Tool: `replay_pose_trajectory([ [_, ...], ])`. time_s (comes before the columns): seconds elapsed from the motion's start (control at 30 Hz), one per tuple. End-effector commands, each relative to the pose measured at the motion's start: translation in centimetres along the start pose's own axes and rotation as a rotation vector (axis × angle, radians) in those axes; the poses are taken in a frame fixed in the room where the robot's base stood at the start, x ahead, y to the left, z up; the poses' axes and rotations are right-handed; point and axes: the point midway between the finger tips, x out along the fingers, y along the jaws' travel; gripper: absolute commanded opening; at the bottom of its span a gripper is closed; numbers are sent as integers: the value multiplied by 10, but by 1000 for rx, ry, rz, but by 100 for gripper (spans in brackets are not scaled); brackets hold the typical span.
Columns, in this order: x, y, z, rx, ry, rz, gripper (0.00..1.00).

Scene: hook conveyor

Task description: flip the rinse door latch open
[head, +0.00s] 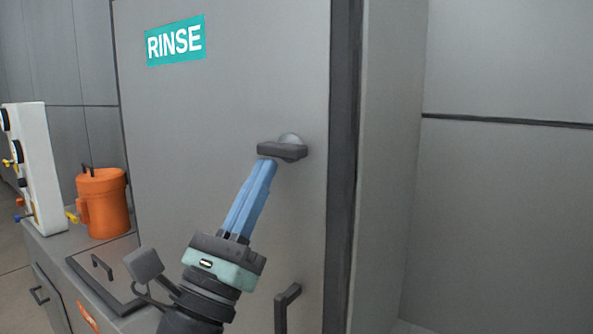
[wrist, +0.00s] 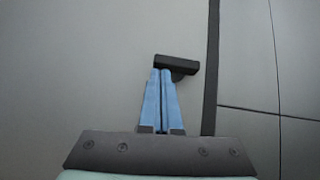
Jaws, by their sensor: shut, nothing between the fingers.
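The rinse door (head: 220,110) is a grey panel with a teal RINSE label (head: 175,41); it looks closed. Its latch (head: 282,151) is a dark bar on a round pale boss, lying about level near the door's right edge. My gripper (head: 267,163) is shut and empty, its blue fingers pointing up at the latch. The fingertips are just under the left part of the bar. In the wrist view the latch (wrist: 177,63) sits right at the tips of my gripper (wrist: 161,71), toward their right. I cannot tell whether they touch.
A dark handle (head: 287,306) is lower on the door. At left, an orange canister (head: 103,202) and a white panel with knobs (head: 38,165) stand on a grey counter (head: 60,243). A dark vertical gap (head: 343,150) runs along the door's right edge.

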Motion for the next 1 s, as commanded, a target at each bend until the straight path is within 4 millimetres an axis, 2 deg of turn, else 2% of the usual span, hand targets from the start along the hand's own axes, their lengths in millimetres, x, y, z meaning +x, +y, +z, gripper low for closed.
replay_pose_trajectory([
  [0.17, -6, 0, -7, 0, 0, 0, 0],
  [0.47, -34, 2, -38, -2, 0, -2, 0],
  [0.6, -68, 5, -33, -1, 2, 3, 0],
  [0.8, -106, 7, -32, -2, 1, 2, 0],
  [1.0, -124, 7, -30, -2, 0, -1, 0],
])
